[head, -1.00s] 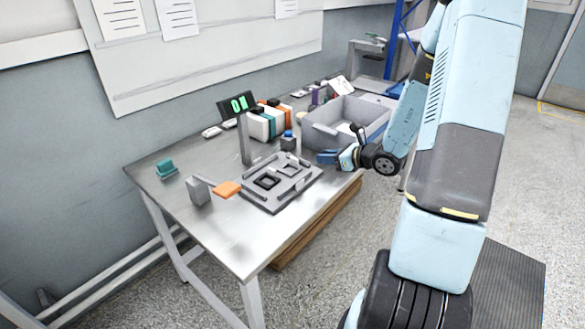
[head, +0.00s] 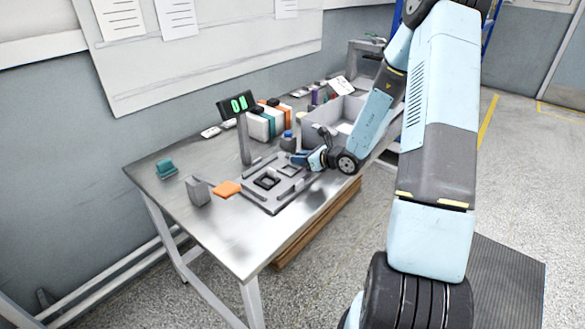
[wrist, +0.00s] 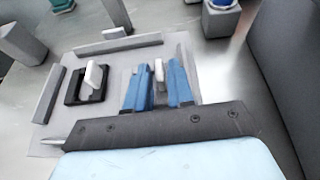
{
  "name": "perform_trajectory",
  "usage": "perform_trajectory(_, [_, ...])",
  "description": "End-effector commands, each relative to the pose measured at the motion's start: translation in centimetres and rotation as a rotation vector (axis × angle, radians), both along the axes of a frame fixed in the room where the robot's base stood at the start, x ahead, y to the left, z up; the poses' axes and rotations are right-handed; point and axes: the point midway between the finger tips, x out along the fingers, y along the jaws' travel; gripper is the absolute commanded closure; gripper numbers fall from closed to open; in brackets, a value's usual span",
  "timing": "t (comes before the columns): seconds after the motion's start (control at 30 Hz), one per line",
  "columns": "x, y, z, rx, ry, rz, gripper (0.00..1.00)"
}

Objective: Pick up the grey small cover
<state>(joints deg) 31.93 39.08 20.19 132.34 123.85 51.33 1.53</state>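The grey small cover (head: 289,170) appears to be the lighter square piece on the right side of the grey fixture plate (head: 258,196). In the wrist view, a pale upright tab (wrist: 159,71) shows between my blue fingers; the piece below it is largely hidden. My gripper (head: 301,160) is low over the right end of the plate, and in the wrist view (wrist: 158,88) its fingers are apart, one on each side of the tab. I cannot tell whether they touch it. A black square piece (wrist: 73,88) with a pale tab sits to the left on the plate.
A grey post (head: 244,140) stands behind the plate. An orange block (head: 227,189), a grey block (head: 198,192) and a teal piece (head: 166,168) are at left. A grey bin (head: 316,124) is behind my gripper. The table's front left is clear.

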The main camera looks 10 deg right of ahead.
Motion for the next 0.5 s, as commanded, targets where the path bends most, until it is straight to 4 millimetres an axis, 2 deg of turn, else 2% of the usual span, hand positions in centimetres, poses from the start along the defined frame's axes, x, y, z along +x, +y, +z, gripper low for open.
perform_trajectory(0.2, [1.7, 1.4, -1.0, 0.000, 0.000, 0.001, 0.78])
perform_trajectory(0.4, [1.8, 1.5, -1.0, -0.001, -0.001, 0.000, 0.78])
perform_trajectory(0.5, [1.8, 1.5, -1.0, 0.000, 0.000, 0.001, 0.86])
